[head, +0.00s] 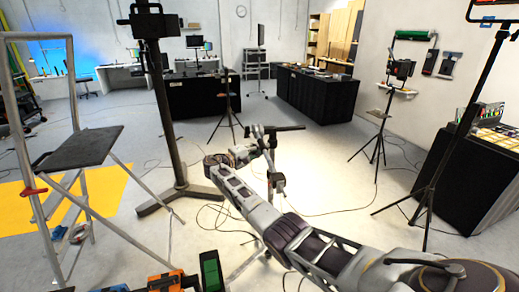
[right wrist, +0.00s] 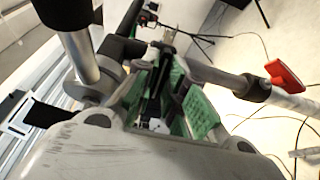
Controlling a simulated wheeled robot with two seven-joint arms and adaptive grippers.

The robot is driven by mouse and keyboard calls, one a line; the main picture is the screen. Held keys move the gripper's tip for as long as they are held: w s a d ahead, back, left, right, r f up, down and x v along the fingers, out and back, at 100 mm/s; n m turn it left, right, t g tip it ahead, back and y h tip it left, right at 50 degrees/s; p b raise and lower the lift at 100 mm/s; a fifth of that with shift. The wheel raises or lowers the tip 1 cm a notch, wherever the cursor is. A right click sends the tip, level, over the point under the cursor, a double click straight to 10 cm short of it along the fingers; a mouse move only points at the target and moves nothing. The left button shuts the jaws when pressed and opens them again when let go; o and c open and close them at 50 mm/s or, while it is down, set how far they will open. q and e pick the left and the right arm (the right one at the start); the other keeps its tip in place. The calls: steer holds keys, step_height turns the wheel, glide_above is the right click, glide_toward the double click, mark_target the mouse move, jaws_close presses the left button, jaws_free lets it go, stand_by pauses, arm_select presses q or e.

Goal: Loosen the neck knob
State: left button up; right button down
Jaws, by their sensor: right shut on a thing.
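My right arm reaches in from the lower right of the head view. Its gripper (head: 262,150) is at the upper part of a slim grey stand (head: 272,180) with a dark horizontal bar (head: 290,128) on top. In the right wrist view my right gripper (right wrist: 163,62) has green-padded fingers, close together on a small part among the stand's tubes. That part seems to be the neck knob, mostly hidden between the fingers. A silver tube (right wrist: 80,52) passes close on the left, and a dark joint sits beside the fingers. My left gripper is not in view.
A red lever-like piece (right wrist: 284,74) juts from a tube at the right of the wrist view. A heavy black column stand (head: 168,110) and a ladder-like frame (head: 50,190) stand left. Cables (head: 330,212) lie on the floor. A light stand (head: 430,195) is at right.

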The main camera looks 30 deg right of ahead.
stand_by(0.3)
steer(key=c, duration=1.8)
jaws_free()
steer(key=shift+w+a, duration=0.1)
steer(key=shift+o, duration=0.2)
steer(key=s+a, duration=0.1)
steer(key=a, duration=1.1)
steer(key=shift+s, duration=0.2)
